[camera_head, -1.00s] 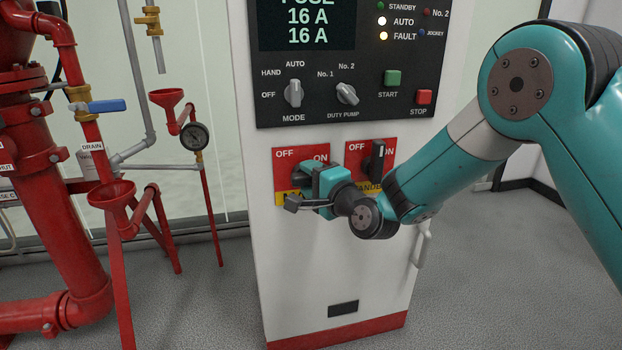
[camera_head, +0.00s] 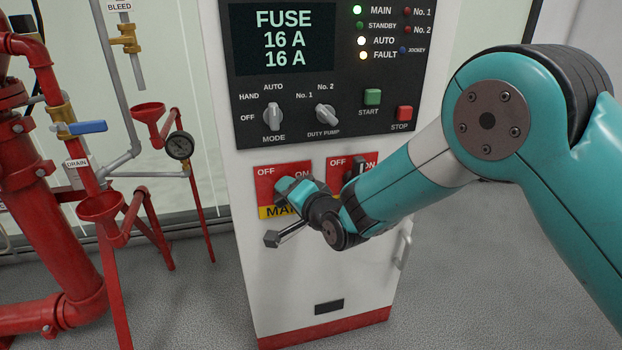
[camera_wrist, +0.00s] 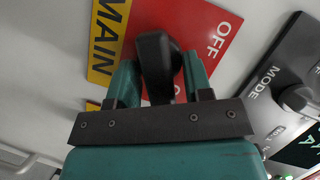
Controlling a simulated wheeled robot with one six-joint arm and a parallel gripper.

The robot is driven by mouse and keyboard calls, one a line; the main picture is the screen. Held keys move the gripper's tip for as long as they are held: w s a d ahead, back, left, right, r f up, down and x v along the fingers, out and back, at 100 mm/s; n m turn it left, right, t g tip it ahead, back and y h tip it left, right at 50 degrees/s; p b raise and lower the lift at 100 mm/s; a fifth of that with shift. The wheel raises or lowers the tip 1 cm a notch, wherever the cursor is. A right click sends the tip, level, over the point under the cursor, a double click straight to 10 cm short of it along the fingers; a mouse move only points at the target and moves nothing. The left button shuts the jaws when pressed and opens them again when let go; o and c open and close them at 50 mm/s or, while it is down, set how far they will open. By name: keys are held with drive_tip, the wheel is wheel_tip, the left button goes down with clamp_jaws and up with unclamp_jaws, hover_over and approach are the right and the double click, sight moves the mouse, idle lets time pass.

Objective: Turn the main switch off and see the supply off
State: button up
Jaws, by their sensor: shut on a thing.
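The main switch has a red plate (camera_head: 266,185) with OFF at left and ON at right, above a yellow MAIN label (camera_head: 268,211). My gripper (camera_head: 292,188) covers much of it, rolled to one side. In the wrist view my gripper (camera_wrist: 160,72) is shut on the black main switch handle (camera_wrist: 156,50), one finger on each side. OFF (camera_wrist: 215,40) is readable there; ON is mostly hidden. The handle's exact angle on the plate is hard to tell. The display (camera_head: 285,40) reads FUSE, 16 A, 16 A.
A second red OFF/ON switch (camera_head: 338,163), partly behind my arm, sits close at the right. The mode knob (camera_head: 272,116) and duty pump knob (camera_head: 326,114) are above, with START (camera_head: 372,97) and STOP (camera_head: 404,113) buttons. Red pipes (camera_head: 50,215) stand at the left.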

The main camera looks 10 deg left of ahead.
drive_tip(key=n, duration=0.1)
drive_tip(key=n+h+p, duration=0.1)
drive_tip(key=n+h, duration=0.1)
drive_tip(key=n, duration=0.1)
drive_tip(key=shift+a+r+p, duration=0.2)
drive_tip(key=shift+r+p, duration=0.1)
drive_tip(key=shift+p, duration=0.05)
drive_tip(key=n+h, duration=0.2)
drive_tip(key=n, duration=0.1)
drive_tip(key=n+t+h, duration=0.1)
drive_tip(key=shift+s+a+n, duration=0.2)
drive_tip(key=shift+a+n, duration=0.05)
drive_tip(key=shift+n, duration=0.05)
idle(0.5)
drive_tip(key=o, duration=0.9)
drive_tip(key=shift+h, duration=0.3)
drive_tip(key=shift+s, duration=0.1)
drive_tip(key=p+v, duration=0.1)
drive_tip(key=v, duration=1.6)
drive_tip(key=shift+s, duration=0.1)
